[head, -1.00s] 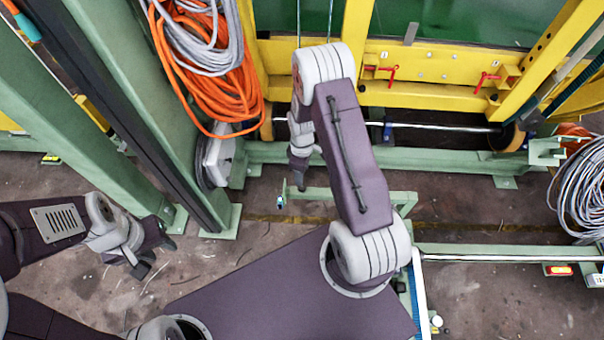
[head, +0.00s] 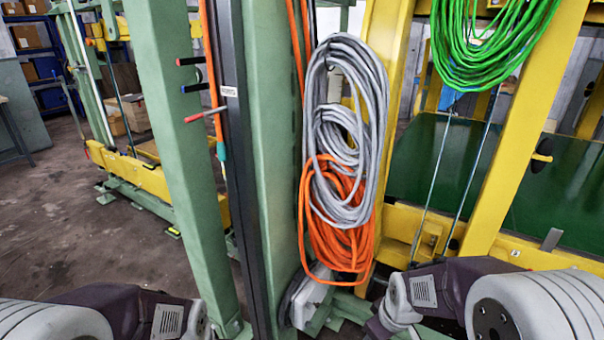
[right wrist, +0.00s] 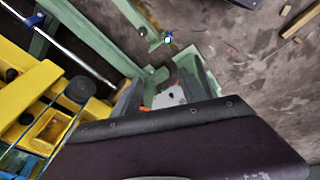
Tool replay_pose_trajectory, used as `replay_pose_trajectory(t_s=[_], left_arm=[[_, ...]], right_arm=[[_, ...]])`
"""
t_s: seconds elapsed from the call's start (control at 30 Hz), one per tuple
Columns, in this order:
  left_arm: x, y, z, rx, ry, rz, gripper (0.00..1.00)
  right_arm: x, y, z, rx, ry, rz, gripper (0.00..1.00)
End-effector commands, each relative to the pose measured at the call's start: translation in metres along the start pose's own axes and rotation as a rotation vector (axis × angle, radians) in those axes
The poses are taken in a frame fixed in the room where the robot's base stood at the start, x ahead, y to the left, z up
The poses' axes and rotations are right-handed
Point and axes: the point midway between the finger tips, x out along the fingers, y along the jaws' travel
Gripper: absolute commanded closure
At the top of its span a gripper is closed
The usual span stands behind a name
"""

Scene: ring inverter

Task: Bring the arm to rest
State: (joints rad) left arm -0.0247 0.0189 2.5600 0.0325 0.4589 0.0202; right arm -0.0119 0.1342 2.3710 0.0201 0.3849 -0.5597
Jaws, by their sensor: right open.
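My right gripper (right wrist: 158,92) shows in the right wrist view with its two grey fingers apart. No held thing is seen between them; a white part and green frame feet show beyond. In the head view my right arm (head: 455,285) comes in at the lower right, with its wrist at the bottom edge and the fingers out of sight. My left arm (head: 110,310) shows at the lower left, and its gripper is cut off below the picture.
Green posts (head: 190,150) stand close ahead. Grey cable coils (head: 345,130) and an orange coil (head: 340,230) hang beside a yellow post (head: 395,100). A green coil (head: 490,40) hangs at upper right. Open floor (head: 60,210) lies at left. A metal rod (right wrist: 75,45) shows in the right wrist view.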

Motion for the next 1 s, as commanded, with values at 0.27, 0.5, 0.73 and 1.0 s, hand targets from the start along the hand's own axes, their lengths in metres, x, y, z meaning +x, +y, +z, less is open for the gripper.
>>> replay_pose_trajectory(t_s=[0.27,0.5,0.73,1.0], left_arm=[[-0.011,0.0,-0.001,0.0,-0.001,0.0,0.64],[-0.103,0.002,-0.011,0.0,0.001,0.0,0.64],[-0.163,0.003,-0.017,0.0,0.0,0.0,0.64],[-0.163,0.003,-0.017,0.0,0.0,0.0,0.64]], right_arm=[[-0.02,-0.046,0.067,0.593,-0.146,-0.045,0.49],[-0.109,-0.034,0.046,0.58,-0.144,-0.046,0.49],[-0.167,-0.027,0.033,0.579,-0.144,-0.046,0.49],[-0.167,-0.026,0.033,0.579,-0.143,-0.046,0.49]])
